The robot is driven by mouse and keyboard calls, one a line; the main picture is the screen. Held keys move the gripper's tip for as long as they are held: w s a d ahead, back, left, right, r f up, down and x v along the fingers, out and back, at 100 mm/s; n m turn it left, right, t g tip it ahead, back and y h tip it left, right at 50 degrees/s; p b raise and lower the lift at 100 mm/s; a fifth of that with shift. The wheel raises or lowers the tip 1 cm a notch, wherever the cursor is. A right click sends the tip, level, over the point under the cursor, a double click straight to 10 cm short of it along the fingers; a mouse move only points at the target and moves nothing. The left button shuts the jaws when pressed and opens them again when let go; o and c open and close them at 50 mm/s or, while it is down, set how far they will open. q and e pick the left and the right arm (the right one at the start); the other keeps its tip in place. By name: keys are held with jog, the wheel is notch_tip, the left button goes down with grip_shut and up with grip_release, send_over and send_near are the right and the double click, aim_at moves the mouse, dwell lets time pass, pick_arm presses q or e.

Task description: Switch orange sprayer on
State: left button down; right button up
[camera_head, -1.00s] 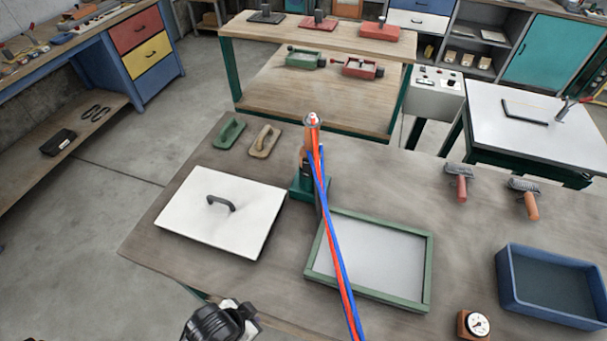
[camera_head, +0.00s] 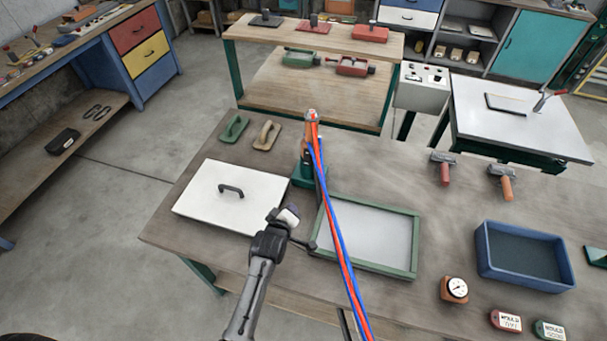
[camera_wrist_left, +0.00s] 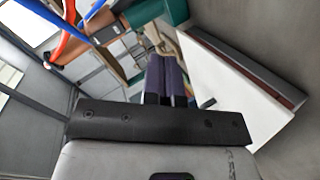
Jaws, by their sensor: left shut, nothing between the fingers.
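The orange sprayer (camera_head: 307,135) stands upright in a green holder (camera_head: 302,176) on the workbench, with red and blue hoses (camera_head: 337,245) running from its top toward me. In the left wrist view, the sprayer (camera_wrist_left: 104,38) shows at the upper left, with the hoses in front of it. My left gripper (camera_head: 289,213) is between the white lidded board and the green-framed tray, nearer to me than the sprayer and apart from it. Its dark fingers (camera_wrist_left: 166,75) are together and empty in the left wrist view. The sprayer's switch is too small to make out. My right gripper does not show.
A white board with a handle (camera_head: 205,205) lies left of my gripper, and a green-framed tray (camera_head: 416,245) lies right. Two floats (camera_head: 266,136) sit behind. A gauge (camera_head: 454,290) and a blue bin (camera_head: 490,268) are at the right.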

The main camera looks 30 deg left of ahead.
pick_arm(q)
jog(key=shift+w+a+r+n+t+y, duration=0.1)
jog(key=shift+w+r+n+t+y, duration=0.1)
jog(key=shift+r+n+t, duration=0.6)
jog(key=shift+w+a+r+n+t+y, duration=0.2)
jog(key=shift+r+n, duration=0.3)
jog(key=shift+n, duration=0.85)
jog(key=shift+w+r+n+t+y, duration=0.35)
jog(key=shift+r+n, duration=0.3)
jog(key=shift+n, duration=0.4)
jog(key=shift+s, duration=0.1)
